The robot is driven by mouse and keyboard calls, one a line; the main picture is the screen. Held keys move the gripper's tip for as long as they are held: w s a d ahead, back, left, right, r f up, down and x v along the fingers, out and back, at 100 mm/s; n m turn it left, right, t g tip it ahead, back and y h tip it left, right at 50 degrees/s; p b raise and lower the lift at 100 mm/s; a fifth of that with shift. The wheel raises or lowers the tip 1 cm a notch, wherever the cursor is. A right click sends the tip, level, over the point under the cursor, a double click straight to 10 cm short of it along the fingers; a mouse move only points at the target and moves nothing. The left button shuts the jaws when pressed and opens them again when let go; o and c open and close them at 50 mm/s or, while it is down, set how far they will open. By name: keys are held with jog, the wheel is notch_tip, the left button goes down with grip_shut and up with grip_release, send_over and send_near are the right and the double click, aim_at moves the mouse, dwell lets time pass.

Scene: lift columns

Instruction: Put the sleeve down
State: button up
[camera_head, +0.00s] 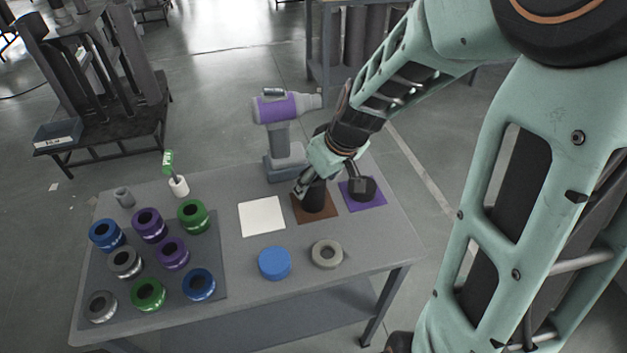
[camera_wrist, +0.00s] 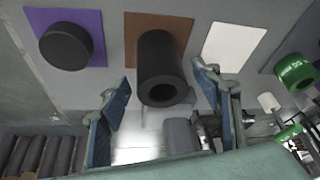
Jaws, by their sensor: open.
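The sleeve is a black hollow cylinder (camera_head: 315,198) that stands upright on the brown square mat (camera_head: 326,216). In the wrist view the sleeve (camera_wrist: 160,70) shows its open bore, with the brown mat (camera_wrist: 180,30) behind it. My gripper (camera_head: 328,184) is at the sleeve, with its fingers spread. In the wrist view the blue-padded fingers of my gripper (camera_wrist: 160,78) stand on either side of the sleeve with visible gaps. My gripper partly hides the sleeve in the head view.
A purple mat (camera_head: 350,203) bearing a short black cylinder (camera_head: 363,188) lies right of the brown mat; a bare white mat (camera_head: 261,217) lies left. A purple-grey drill (camera_head: 281,130) stands behind. A blue disc (camera_head: 274,263), a grey ring (camera_head: 326,254) and several coloured rings occupy the table.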

jog(key=p+v, duration=0.3)
jog(key=v, duration=0.5)
